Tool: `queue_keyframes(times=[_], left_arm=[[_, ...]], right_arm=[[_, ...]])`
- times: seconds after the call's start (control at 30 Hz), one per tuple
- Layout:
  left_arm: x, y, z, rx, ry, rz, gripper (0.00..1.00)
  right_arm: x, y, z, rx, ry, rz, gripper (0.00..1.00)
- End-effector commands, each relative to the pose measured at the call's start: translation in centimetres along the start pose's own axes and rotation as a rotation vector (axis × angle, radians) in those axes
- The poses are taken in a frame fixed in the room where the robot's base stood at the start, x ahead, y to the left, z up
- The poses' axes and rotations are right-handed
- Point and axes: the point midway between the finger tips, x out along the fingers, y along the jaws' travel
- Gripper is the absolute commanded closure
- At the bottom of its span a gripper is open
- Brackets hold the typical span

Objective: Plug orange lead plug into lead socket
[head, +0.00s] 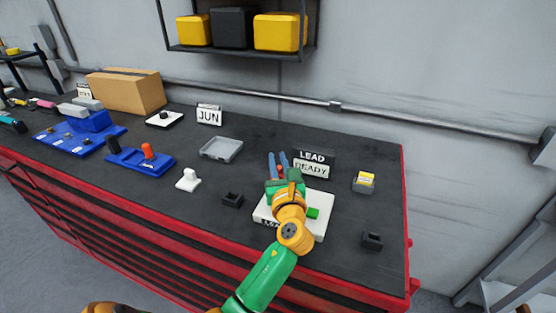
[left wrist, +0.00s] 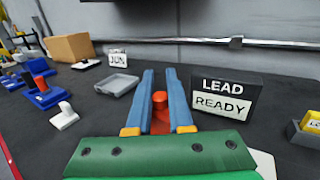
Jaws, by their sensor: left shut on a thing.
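My left gripper (head: 278,158) is over the white block at the right part of the bench. Its blue fingers (left wrist: 162,95) are shut on a red-orange plug (left wrist: 159,112), seen between them in the left wrist view. The white block (head: 318,229) carries dark lettering, mostly hidden by my arm, and a small green part (head: 313,213). I cannot make out a lead socket; my gripper hides much of the block. A black sign reading LEAD READY (head: 314,163) stands just behind; it also shows in the left wrist view (left wrist: 222,97). My right gripper is not in view.
A grey tray (head: 221,149), a white stand (head: 188,180) and a black holder (head: 232,200) are to the left. A blue holder with an orange upright piece (head: 148,151) is farther left. A yellow-topped block (head: 364,181) and another black holder (head: 372,241) are to the right.

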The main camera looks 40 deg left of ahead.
Motion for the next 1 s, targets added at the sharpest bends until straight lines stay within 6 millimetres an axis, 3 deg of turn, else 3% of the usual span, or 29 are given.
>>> queue_keyframes(times=[1.0], left_arm=[[-0.1,0.0,-1.7,0.000,0.000,-0.001,1.00]], right_arm=[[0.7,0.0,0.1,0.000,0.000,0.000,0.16]])
